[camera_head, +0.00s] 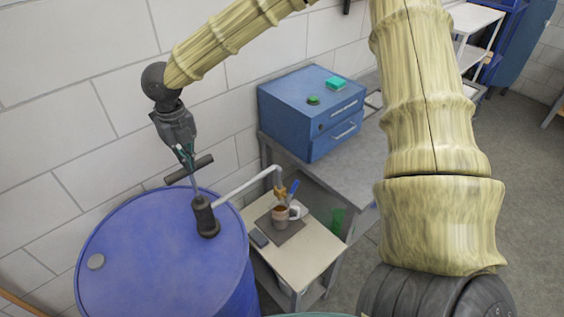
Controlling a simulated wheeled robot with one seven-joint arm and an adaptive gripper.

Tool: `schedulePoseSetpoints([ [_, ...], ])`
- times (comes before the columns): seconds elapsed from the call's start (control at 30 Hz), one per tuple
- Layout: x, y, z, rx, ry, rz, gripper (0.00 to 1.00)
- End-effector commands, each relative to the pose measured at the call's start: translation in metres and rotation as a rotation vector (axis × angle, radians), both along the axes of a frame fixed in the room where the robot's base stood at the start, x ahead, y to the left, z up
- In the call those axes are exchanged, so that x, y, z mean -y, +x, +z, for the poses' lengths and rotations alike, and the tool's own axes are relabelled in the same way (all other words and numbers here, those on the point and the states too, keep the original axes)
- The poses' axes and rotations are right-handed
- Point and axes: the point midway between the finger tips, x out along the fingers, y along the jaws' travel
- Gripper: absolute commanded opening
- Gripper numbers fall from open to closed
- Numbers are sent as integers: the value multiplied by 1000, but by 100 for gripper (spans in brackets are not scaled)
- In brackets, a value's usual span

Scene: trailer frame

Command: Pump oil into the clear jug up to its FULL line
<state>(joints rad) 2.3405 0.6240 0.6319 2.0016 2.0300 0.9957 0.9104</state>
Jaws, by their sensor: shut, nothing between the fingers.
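A blue drum (150,255) stands at the lower left. A dark hand pump (205,218) is mounted on its top, with a dark T-handle (203,162) on a thin rod. Below the nozzle, a small jug (280,222) with a light handle and brown contents stands on a dark mat. Its FULL line is too small to make out. My gripper (186,157) is shut at the T-handle's crossbar; I cannot tell whether it touches it.
The jug stands on a small light table (310,245) with a dark flat object (258,238) and something blue behind the jug. A blue drawer cabinet (310,110) sits on a grey bench behind. A white block wall closes the left. Open floor lies at right.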

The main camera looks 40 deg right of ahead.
Motion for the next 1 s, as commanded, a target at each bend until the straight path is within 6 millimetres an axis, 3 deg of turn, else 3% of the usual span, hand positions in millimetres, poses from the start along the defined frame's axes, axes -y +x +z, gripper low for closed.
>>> schedulePoseSetpoints([
  [0.5, 0, 1, 41, 4, 0, 0, 0],
  [1.0, 0, 0, 45, 1, 0, 1, 0],
])
